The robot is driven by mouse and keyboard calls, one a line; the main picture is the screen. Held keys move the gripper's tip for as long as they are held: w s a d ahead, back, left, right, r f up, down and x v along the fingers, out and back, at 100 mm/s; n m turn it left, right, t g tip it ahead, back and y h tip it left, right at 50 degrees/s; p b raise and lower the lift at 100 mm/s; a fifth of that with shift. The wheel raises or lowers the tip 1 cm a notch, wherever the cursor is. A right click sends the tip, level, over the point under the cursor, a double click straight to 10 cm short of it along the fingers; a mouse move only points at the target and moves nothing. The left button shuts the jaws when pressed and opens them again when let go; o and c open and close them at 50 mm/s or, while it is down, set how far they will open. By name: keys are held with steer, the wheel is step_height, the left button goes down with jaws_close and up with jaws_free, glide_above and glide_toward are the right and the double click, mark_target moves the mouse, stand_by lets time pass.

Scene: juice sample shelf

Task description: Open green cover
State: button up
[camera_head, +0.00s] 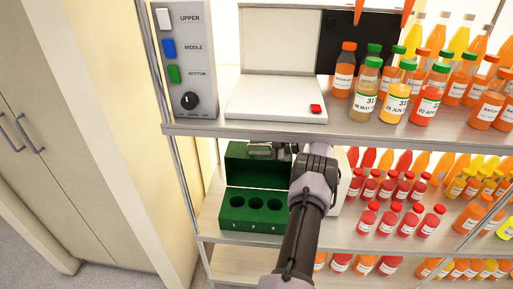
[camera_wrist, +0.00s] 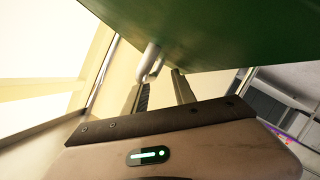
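The green box (camera_head: 252,226) stands on the middle shelf at the left, with three round holes numbered along its front. Its green cover (camera_head: 241,170) stands raised at the back of the box, so the holes are uncovered. The cover's green face (camera_wrist: 220,30) fills the top of the wrist view, with a pale metal handle (camera_wrist: 151,62) hanging from it. My gripper (camera_head: 268,151) is at the cover's upper part. In the wrist view its two fingers (camera_wrist: 162,82) are apart, close to the handle. I cannot tell whether they touch it.
A shelf board with a white device (camera_head: 270,98) and juice bottles (camera_head: 397,100) lies just above my gripper. A button panel (camera_head: 187,62) is at the upper left. Small red bottles (camera_head: 400,190) stand to the right of my arm. A pale device is partly hidden behind my arm.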

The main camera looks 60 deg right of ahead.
steer(key=shift+s+r, duration=0.15)
steer(key=shift+s, duration=0.2)
steer(key=s+d+p, duration=0.2)
steer(key=s, duration=1.2)
steer(key=shift+r, duration=0.3)
